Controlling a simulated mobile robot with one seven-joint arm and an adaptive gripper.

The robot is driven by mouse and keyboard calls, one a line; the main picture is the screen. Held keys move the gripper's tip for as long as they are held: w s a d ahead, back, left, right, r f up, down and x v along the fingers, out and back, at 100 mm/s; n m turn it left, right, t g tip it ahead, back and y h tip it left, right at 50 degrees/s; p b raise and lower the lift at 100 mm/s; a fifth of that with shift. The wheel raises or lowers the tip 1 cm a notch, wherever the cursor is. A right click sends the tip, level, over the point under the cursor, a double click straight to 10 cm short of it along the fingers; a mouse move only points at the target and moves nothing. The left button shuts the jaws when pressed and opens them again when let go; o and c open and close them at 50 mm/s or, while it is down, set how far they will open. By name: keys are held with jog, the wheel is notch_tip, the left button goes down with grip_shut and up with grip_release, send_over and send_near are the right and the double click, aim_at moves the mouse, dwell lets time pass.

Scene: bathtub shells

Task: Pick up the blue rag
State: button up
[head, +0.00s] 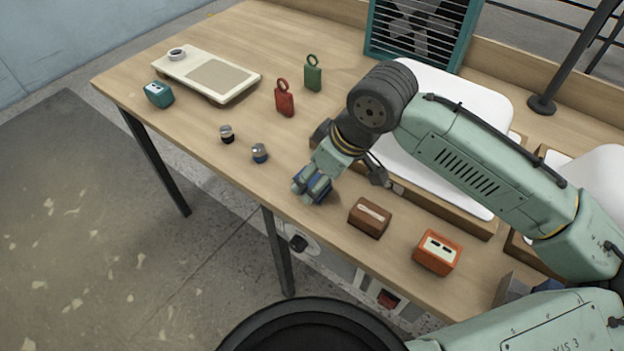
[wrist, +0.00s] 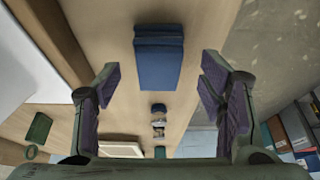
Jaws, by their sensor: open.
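The blue rag (wrist: 158,62) looks like a folded, block-shaped bundle on the wooden table in the wrist view. It lies between and ahead of my gripper's fingers (wrist: 160,75), with a visible gap on both sides. In the head view my gripper (head: 312,185) points down near the table's front edge, with its fingers apart. Blue shows around the fingertips there, but the gripper hides most of the rag. My gripper is open and holds nothing.
A brown box (head: 370,217) and an orange box (head: 438,252) stand to the right along the front edge. A white shell (head: 455,120) in a wooden frame lies behind my arm.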

jog(key=shift+x, duration=1.35)
jog(key=shift+w, duration=0.1)
jog(key=shift+c, duration=0.4)
jog(key=c, duration=1.2)
jog(key=shift+o, duration=0.2)
jog(key=shift+r, duration=0.1)
